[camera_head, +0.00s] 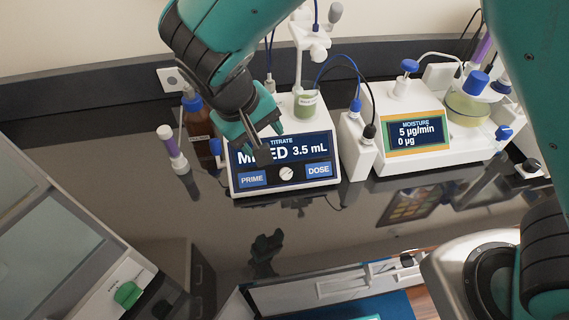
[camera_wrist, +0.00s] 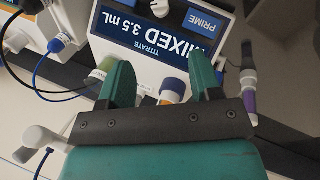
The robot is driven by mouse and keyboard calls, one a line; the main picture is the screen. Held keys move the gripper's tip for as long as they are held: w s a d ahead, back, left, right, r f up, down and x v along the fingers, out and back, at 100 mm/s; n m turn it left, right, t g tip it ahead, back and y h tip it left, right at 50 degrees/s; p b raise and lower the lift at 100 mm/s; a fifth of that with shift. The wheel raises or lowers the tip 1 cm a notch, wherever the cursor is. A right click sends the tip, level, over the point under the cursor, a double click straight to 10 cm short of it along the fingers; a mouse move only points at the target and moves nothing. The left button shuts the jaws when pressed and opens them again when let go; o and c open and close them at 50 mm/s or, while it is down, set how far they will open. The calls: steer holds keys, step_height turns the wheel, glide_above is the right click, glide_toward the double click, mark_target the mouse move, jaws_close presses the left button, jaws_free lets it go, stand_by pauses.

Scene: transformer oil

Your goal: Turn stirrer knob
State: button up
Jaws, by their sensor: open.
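The white titrator (camera_head: 234,186) stands on the dark bench, its blue screen (camera_head: 312,147) reading "TITRATE" and "3.5 mL". A round white knob (camera_head: 286,173) is on its lower front between PRIME and DOSE. In the wrist view, which is upside down, the knob (camera_wrist: 160,8) is at the top edge and the screen (camera_wrist: 155,33) reads "MIXED 3.5 mL". My gripper (camera_head: 255,140) is in front of the titrator's upper left and covers part of the screen.
A moisture meter (camera_head: 405,120) with a glass vessel stands right of the titrator. A brown bottle (camera_head: 200,130) and a purple-and-white tool (camera_head: 172,150) are on the left. Blue tubes (camera_head: 335,65) hang behind. The bench in front of the titrator is clear.

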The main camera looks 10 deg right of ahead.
mark_target(286, 173)
steer(key=p+x, duration=0.4)
steer(key=x, duration=1.1)
steer(key=shift+d+f, duration=0.15)
steer(key=shift+f, duration=0.2)
steer(key=shift+c, duration=0.2)
steer(key=c, duration=0.9)
